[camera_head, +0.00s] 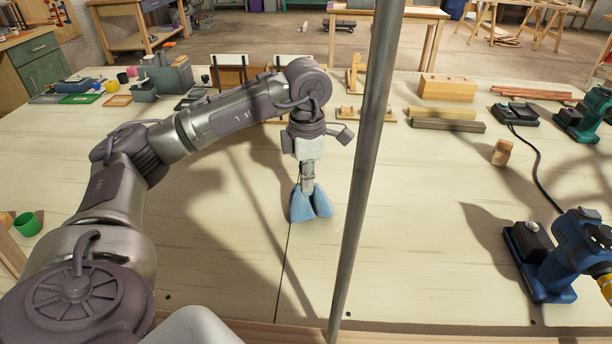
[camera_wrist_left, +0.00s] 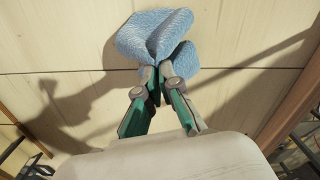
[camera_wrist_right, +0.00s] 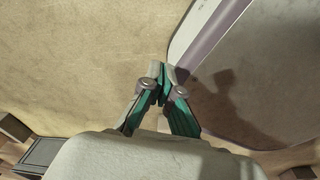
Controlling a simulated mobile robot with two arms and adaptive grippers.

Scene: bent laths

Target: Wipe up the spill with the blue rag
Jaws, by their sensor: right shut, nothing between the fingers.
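The blue rag (camera_head: 300,207) hangs bunched in my left gripper (camera_head: 308,184) over the middle of the pale wooden table (camera_head: 420,250). Its lower edge is at or just above the tabletop; I cannot tell if it touches. In the left wrist view the rag (camera_wrist_left: 152,36) spreads in folds beyond the closed fingers of my left gripper (camera_wrist_left: 158,74). I cannot make out a spill in any view; the rag and arm hide part of the table. My right gripper (camera_wrist_right: 158,72) shows only in the right wrist view, shut and empty.
A blue drill (camera_head: 575,250) stands at the right front, with a small wooden block (camera_head: 502,152) behind it. Larger wood blocks (camera_head: 447,88) and a green tool (camera_head: 585,118) are at the back right. A green cup (camera_head: 27,224) is at the left. The front middle is clear.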

